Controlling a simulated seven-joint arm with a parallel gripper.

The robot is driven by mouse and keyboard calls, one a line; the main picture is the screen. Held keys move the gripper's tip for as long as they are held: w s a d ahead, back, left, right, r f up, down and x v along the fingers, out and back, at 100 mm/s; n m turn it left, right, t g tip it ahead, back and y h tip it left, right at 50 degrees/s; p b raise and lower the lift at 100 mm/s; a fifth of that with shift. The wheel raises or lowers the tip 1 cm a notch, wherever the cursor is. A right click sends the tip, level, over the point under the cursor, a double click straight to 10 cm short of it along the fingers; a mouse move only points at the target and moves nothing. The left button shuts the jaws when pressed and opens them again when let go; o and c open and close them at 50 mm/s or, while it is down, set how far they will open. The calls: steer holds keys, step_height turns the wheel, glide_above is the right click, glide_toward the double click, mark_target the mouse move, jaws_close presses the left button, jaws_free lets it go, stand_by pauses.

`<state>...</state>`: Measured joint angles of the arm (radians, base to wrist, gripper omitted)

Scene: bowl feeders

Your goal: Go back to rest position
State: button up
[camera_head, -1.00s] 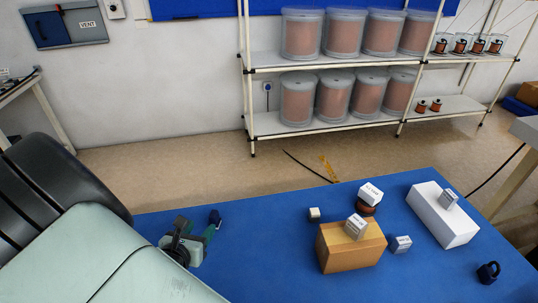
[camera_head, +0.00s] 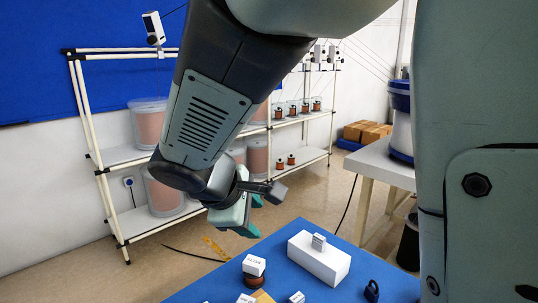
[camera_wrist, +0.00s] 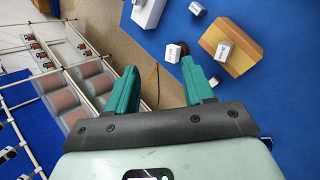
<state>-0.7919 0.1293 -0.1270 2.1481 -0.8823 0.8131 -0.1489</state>
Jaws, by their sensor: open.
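My gripper (camera_head: 246,213) hangs in the air beyond the far edge of the blue table (camera_head: 375,281) in the head view. In the wrist view its two green fingers (camera_wrist: 158,92) are spread apart with nothing between them. The fingertips are clear of the objects on the table. My arm fills much of the head view, crossing the top and the right side.
On the table are a white block (camera_head: 318,259) with a small grey box (camera_head: 318,242), a labelled white box (camera_head: 254,265) on a brown spool, a wooden block (camera_wrist: 236,38) and a dark padlock-shaped piece (camera_head: 372,291). Shelving (camera_head: 110,188) stands behind.

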steer(key=s+d+r+m+y, duration=0.2)
steer(key=s+d+r+m, duration=0.35)
steer(key=d, duration=0.25)
steer(key=s+d+r+m+y, duration=0.1)
steer(key=s+d+r+m, duration=0.4)
steer(key=d, duration=0.3)
steer(key=s+f+m, duration=0.2)
steer(key=s+m, duration=0.3)
steer(key=s, duration=0.1)
steer(key=shift+s+a+g+y, duration=0.2)
steer(key=shift+s+g+y, duration=0.2)
